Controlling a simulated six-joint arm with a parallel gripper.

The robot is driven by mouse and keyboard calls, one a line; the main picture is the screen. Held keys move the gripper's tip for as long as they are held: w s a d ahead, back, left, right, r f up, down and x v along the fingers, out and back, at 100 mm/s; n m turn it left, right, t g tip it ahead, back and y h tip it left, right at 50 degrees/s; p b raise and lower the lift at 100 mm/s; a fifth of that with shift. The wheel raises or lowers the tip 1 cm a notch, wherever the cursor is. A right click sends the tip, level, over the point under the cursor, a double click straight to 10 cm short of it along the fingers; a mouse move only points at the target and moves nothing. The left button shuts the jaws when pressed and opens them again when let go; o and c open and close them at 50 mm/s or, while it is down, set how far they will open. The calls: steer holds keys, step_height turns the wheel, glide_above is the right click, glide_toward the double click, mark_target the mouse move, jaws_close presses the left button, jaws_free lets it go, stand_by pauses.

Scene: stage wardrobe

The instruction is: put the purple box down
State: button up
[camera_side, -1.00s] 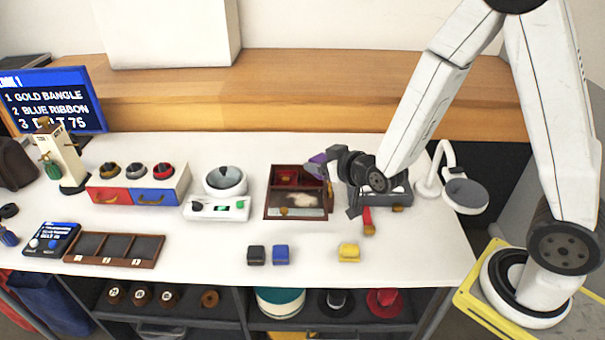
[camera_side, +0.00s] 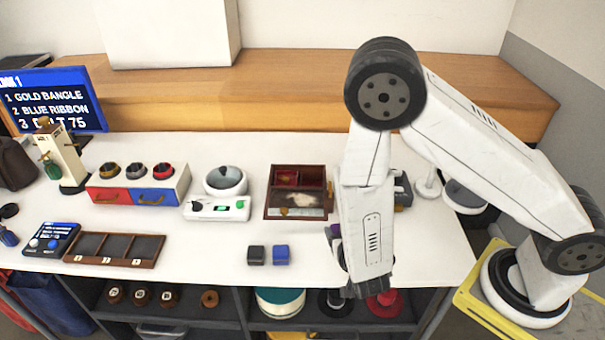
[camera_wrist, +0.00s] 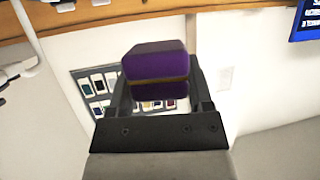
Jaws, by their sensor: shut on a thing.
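The purple box (camera_wrist: 157,63) is held between the jaws of my gripper (camera_wrist: 158,80) in the wrist view, with a thin gold-brown band along its lower part. My gripper is shut on it. In the side view only a small patch of the purple box (camera_side: 335,230) shows at the left edge of my arm, right of the dark wooden case. My arm hides the rest of the box and most of the gripper there. I cannot tell the gap under the box.
A black block (camera_side: 256,255) and a blue block (camera_side: 281,254) sit near the table's front edge. The red-brown wooden case (camera_side: 269,206) stands behind them. A three-slot tray (camera_side: 157,249) lies at left. White tabletop is bare between tray and black block.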

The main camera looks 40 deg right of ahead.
steer(key=s+d+f+m+g+h, duration=0.1)
steer(key=s+f+m, duration=0.1)
steer(key=s, duration=0.3)
steer(key=shift+s+d+h, duration=0.2)
steer(key=shift+s+h, duration=0.2)
glide_above(314, 258)
steer(key=s, duration=0.2)
steer(key=shift+g, duration=0.3)
steer(key=f, duration=0.8)
steer(key=shift+w+d, duration=0.1)
steer(key=shift+w, duration=0.1)
steer(key=shift+w+f, duration=0.3)
steer(key=shift+w+f, duration=0.45)
steer(key=shift+f, duration=0.1)
steer(key=shift+w+f, duration=0.1)
steer(key=shift+f, duration=1.3)
